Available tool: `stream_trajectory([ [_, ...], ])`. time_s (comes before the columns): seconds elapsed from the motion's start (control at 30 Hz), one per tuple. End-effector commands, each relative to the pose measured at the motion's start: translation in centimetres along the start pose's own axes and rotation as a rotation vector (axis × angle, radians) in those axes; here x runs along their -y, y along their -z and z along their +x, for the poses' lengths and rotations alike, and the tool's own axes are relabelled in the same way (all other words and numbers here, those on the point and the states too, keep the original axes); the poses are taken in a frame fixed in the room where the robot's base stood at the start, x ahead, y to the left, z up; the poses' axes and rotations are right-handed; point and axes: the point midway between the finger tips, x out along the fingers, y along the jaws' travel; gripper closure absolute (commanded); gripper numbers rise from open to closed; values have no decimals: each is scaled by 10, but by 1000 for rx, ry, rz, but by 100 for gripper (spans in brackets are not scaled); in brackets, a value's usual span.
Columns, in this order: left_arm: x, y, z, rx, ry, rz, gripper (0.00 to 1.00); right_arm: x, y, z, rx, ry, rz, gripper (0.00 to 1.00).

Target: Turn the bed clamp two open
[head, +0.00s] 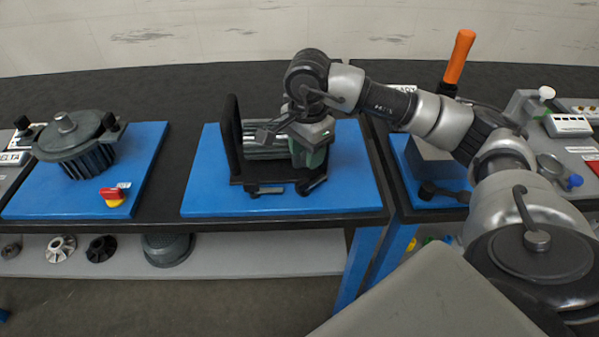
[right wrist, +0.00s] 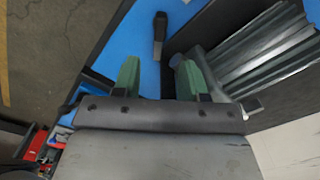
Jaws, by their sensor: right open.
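A grey finned motor (head: 262,150) sits on a black bed with an upright plate on the blue mat of the middle bench. Two dark clamp levers show along the bed's front edge, a left one (head: 265,190) and a right one (head: 312,186). I cannot tell which is clamp two. My right gripper (head: 310,156) is over the right end of the bed, above the right lever. In the right wrist view its green fingers (right wrist: 158,68) are apart, with a dark lever (right wrist: 160,36) beyond the gap, not gripped. My left gripper is not in view.
On the left mat (head: 40,200) stand a dark ribbed motor (head: 80,148) and a red-yellow switch (head: 113,196). An orange-handled tool (head: 459,58) rises from the right bench. Several parts lie on the shelf below. The middle mat's left front is clear.

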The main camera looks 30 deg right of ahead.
Motion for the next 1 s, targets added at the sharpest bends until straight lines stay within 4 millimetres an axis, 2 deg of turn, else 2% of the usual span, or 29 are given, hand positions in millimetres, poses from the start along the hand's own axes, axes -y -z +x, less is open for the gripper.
stream_trajectory([
  [0.2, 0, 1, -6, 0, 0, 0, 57, -1, 0, 44, 1, -7, 2, 57],
  [0.4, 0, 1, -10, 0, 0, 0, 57, -1, 0, 72, 1, -5, 2, 57],
  [0.6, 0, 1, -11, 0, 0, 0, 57, 0, 0, 83, 0, -2, 2, 57],
  [0.83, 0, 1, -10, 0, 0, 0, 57, 0, 0, 84, 1, -1, 2, 57],
  [1.0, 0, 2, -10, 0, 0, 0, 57, 0, 0, 84, 1, -1, 2, 82],
])
